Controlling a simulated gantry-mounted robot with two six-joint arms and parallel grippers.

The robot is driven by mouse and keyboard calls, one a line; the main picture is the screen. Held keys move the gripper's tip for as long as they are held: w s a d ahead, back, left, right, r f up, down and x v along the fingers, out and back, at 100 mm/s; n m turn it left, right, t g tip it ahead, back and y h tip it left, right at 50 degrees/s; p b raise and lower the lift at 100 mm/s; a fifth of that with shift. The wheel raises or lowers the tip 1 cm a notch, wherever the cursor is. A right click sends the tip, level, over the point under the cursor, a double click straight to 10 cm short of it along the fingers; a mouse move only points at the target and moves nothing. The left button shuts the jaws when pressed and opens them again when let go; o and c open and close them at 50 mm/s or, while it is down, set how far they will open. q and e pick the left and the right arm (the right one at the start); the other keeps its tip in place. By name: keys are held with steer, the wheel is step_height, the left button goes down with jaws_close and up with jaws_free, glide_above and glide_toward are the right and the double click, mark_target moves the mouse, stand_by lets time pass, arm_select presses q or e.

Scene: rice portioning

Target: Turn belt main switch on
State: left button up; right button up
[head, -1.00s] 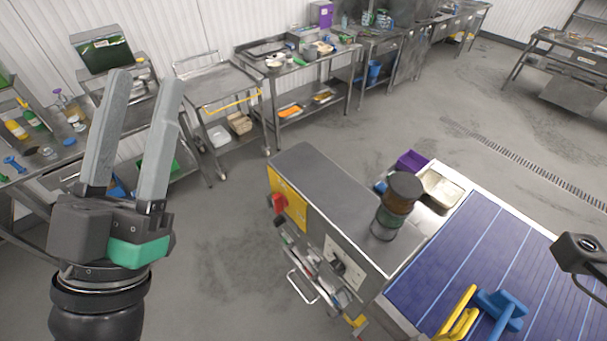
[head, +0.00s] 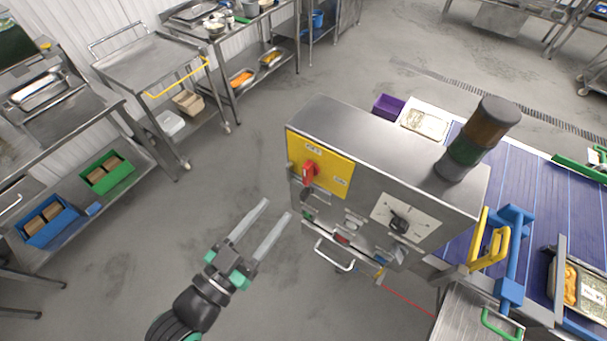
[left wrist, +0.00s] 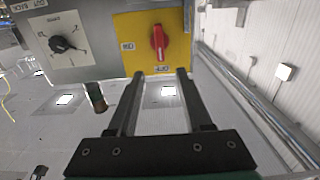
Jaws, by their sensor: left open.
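The belt main switch is a red rotary handle (head: 309,172) on a yellow plate (head: 335,176) at the left end of the steel control box's front. In the left wrist view the red handle (left wrist: 158,42) stands roughly upright on the yellow plate (left wrist: 178,60), just beyond the fingertips. My left gripper (head: 277,211) is open and empty, below and to the left of the switch in the head view, apart from it. It also shows in the left wrist view (left wrist: 161,75), its two fingers spread. My right gripper is not in view.
A black dial (head: 399,224) sits on a pale plate right of the switch. A stack light (head: 478,138) stands on the box. A steel handle (head: 334,256) juts out below. The blue belt (head: 540,190) lies to the right. Grey floor (head: 190,240) left of the box is free.

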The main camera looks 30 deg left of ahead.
mark_target(305, 173)
arm_select(q)
steer(key=w, duration=0.3)
steer(key=w+d, duration=0.1)
steer(key=w, duration=0.3)
steer(key=w+p, duration=0.1)
steer(key=w, duration=0.3)
steer(key=shift+w+d, duration=0.15)
steer(key=shift+d, duration=0.1)
jaws_close()
steer(key=shift+r, duration=0.1)
